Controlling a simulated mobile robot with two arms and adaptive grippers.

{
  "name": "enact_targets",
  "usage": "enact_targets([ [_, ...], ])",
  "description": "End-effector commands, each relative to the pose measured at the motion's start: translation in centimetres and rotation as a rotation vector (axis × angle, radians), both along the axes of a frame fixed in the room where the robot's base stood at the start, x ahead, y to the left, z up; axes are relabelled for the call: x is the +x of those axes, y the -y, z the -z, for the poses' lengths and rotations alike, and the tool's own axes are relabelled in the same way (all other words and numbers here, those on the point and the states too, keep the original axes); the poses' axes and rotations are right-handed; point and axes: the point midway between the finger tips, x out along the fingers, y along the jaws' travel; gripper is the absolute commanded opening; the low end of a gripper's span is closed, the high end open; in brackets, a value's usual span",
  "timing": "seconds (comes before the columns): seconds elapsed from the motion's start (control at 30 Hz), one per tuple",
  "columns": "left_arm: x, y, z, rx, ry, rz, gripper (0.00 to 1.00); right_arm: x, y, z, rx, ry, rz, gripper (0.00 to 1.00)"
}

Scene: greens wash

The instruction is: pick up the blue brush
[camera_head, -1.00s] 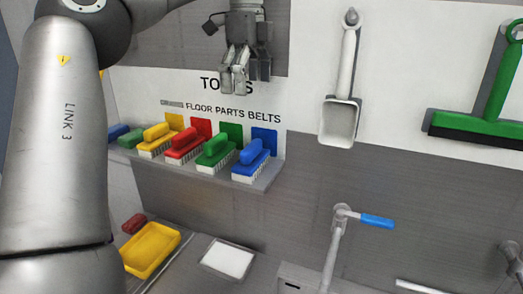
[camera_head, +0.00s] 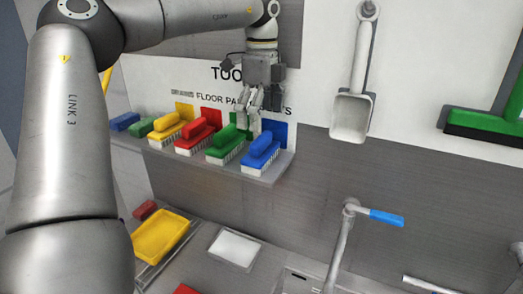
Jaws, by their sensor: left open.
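The blue brush (camera_head: 262,150) stands at the right end of the wall shelf, white bristles down, in front of a blue panel. My left gripper (camera_head: 248,128) is open and empty, fingers pointing down. In the picture its fingertips lie just above and left of the blue brush's handle, partly over the green panel; I cannot tell whether they touch anything. My right gripper is not in view.
A green brush (camera_head: 226,145), a red brush (camera_head: 199,131) and a yellow brush (camera_head: 170,130) stand in a row to the left on the shelf (camera_head: 262,179). A white scoop (camera_head: 351,117) hangs to the right. A tap with blue lever (camera_head: 386,217) and a yellow tray (camera_head: 160,238) are below.

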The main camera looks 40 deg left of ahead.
Motion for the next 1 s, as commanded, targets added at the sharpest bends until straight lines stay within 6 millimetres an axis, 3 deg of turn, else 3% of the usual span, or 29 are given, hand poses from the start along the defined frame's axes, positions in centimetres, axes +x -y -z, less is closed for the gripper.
enact_targets([
  [0.47,-0.1,0.0,5.4,-0.003,-0.001,-0.001,1.0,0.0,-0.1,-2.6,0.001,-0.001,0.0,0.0],
  [0.73,0.0,0.0,5.9,-0.001,0.001,-0.001,1.0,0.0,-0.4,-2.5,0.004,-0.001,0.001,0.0],
  [1.0,0.0,0.0,5.9,-0.001,0.001,-0.001,0.67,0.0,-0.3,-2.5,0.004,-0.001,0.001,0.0],
])
